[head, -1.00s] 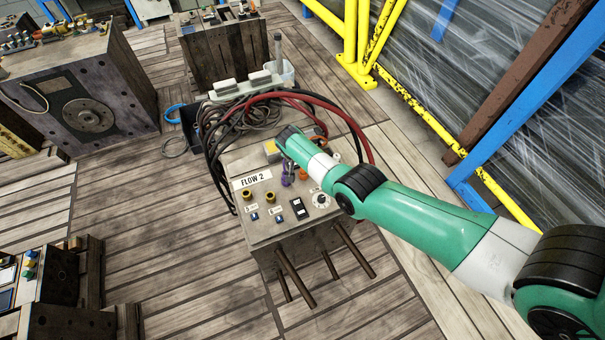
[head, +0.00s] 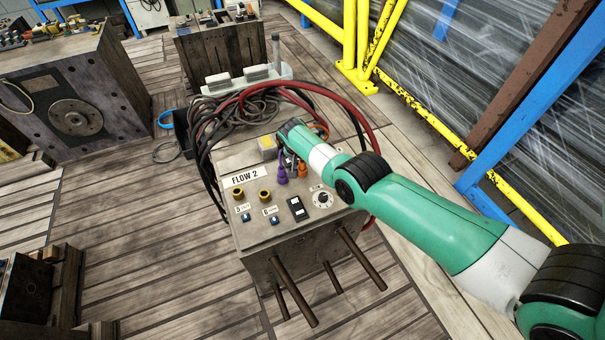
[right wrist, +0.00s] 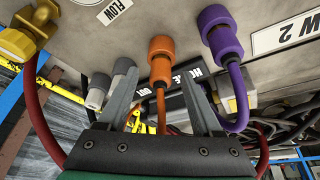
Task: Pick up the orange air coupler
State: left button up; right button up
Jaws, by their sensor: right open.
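The orange air coupler (right wrist: 161,60) is plugged into the grey panel, with an orange hose hanging from it. In the right wrist view it sits ahead of and between the two fingers of my right gripper (right wrist: 160,82), which is open. I see no finger closed on it. In the head view the orange coupler (head: 302,170) shows beside the purple coupler (head: 281,175), just by my right gripper (head: 291,164), whose fingers are partly hidden by its own wrist. My left gripper is in neither current view.
The purple coupler (right wrist: 219,35) stands close beside one finger, and grey couplers (right wrist: 97,92) stand by the other. A brass fitting (right wrist: 17,45) is at the far left. The box with the FLOW 2 label (head: 244,177) has black and red hoses (head: 230,112) behind it.

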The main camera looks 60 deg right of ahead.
jog(key=shift+f, duration=0.35)
pick_arm(q)
jog(key=shift+f, duration=0.45)
pick_arm(e)
jog(key=shift+d+r, duration=0.1)
jog(key=shift+r, duration=0.05)
grip_shut()
